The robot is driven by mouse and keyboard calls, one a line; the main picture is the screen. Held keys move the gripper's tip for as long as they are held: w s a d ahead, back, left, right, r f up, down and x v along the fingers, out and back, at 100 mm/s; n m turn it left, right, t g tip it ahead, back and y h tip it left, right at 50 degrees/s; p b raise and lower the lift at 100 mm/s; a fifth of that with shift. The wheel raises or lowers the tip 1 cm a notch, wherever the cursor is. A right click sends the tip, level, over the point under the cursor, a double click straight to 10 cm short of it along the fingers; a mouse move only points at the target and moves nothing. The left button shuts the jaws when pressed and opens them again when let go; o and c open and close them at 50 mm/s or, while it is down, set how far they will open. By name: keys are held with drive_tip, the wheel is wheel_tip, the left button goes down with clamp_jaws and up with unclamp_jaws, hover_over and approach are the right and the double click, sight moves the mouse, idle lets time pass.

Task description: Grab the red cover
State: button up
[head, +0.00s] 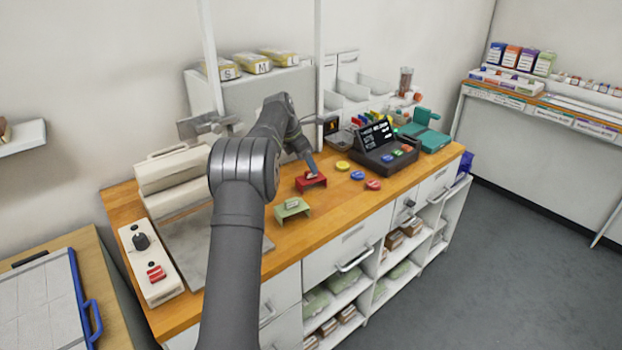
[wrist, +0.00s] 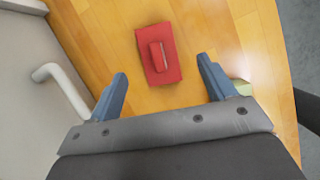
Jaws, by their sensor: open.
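The red cover (wrist: 147,69) lies on the wooden counter, a flat red piece with a raised grip on top. In the wrist view it is ahead of my gripper (wrist: 162,85), between the lines of the two blue fingers and just beyond their tips. The fingers are apart with nothing between them. In the head view the red cover (head: 310,183) stands on the counter, with my gripper (head: 312,168) just above and behind it. The fingertips are small there, and any contact cannot be told.
A green cover (head: 292,209) stands in front of the red one. Yellow, blue and red discs (head: 357,175) lie to the right, before a dark terminal (head: 385,148). A press-like machine (head: 173,175) is at the left. In the wrist view, a white handle (wrist: 60,85) is at the left.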

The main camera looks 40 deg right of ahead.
sight(311, 179)
drive_tip(key=shift+w+x, duration=0.15)
drive_tip(key=shift+x, duration=1.4)
drive_tip(key=shift+w+x, duration=0.1)
drive_tip(key=shift+x, duration=1.45)
drive_tip(key=c, duration=1)
